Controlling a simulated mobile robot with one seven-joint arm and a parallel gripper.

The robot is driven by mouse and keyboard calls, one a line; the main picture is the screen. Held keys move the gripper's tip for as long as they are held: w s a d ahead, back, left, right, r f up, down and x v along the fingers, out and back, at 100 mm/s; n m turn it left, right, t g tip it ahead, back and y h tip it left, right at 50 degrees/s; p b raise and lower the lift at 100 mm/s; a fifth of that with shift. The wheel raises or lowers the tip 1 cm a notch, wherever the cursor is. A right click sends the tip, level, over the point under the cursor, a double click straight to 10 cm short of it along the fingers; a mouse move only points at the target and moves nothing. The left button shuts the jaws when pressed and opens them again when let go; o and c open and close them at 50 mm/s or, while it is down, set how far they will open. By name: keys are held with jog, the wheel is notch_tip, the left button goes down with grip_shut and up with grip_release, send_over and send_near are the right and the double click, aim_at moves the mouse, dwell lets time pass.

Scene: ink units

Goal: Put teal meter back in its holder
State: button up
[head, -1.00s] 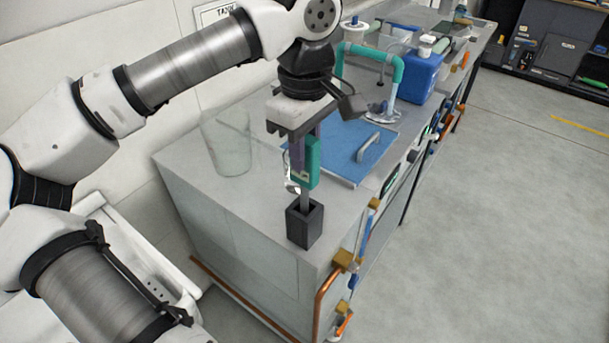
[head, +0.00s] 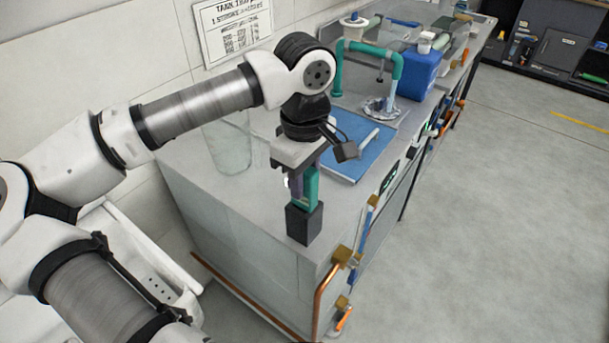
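The teal meter (head: 311,188) is upright in the head view, between the fingers of my gripper (head: 303,182). My gripper points down and appears shut on it. The black square holder (head: 304,225) stands on the near end of the grey counter, directly below. The meter's thin grey probe is hidden, and the meter's lower end is at the holder's top opening. I cannot tell whether the meter's body touches the holder's rim.
A blue mat (head: 352,152) with a light handle-like bar lies behind the gripper. A clear glass vessel (head: 229,148) stands to the left. A teal pipe (head: 373,54) and a blue container (head: 420,75) are farther back. Copper pipe (head: 322,295) runs below the counter's front edge (head: 335,251).

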jog(key=shift+o, duration=1.3)
jog(key=shift+r, duration=0.1)
